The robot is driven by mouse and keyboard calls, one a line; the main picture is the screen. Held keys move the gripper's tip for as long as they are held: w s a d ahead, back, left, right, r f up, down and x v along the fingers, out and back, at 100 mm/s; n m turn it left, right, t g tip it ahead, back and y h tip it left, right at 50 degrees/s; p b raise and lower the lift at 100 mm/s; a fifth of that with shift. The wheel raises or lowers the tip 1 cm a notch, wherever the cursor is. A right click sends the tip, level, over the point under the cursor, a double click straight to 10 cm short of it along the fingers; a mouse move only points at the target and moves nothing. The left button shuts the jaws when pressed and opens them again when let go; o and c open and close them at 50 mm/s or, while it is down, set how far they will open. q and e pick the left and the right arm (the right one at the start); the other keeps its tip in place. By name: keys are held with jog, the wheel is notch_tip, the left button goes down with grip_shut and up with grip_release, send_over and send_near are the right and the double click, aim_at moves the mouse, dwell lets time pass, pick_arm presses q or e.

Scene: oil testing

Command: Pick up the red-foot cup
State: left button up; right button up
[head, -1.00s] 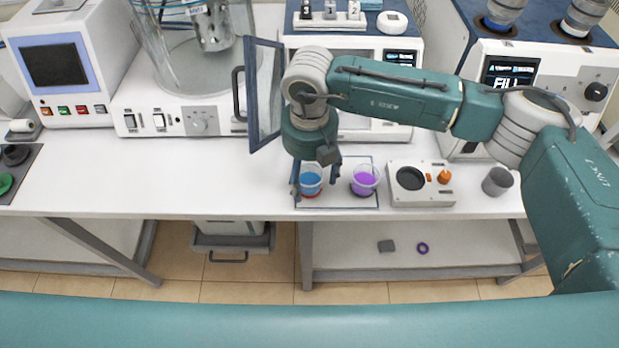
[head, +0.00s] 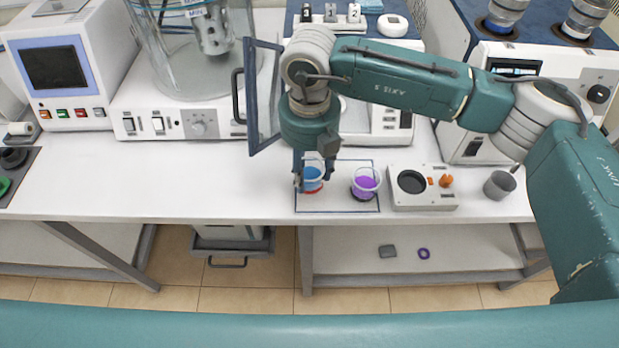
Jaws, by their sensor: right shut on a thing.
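The red-foot cup (head: 313,175) holds blue liquid, and a bit of its red foot shows at its lower edge. My right gripper (head: 313,180) is shut on this cup, with a finger on each side of it. The cup is upright over the left part of the marked mat (head: 335,204); I cannot tell how far it is above the mat. A second cup (head: 366,184) with purple liquid and a dark foot stands just to the right on the mat. My left gripper is not in view.
A white device with a round dark plate (head: 423,200) and a grey cup (head: 499,185) stand to the right. An open machine door (head: 264,98) stands close left of my right arm. Machines line the back. The table's left front (head: 150,185) is clear.

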notch_tip(320, 180, up, 17)
jog(key=b, duration=0.3)
jog(key=shift+f+b, duration=0.15)
jog(key=shift+b, duration=0.15)
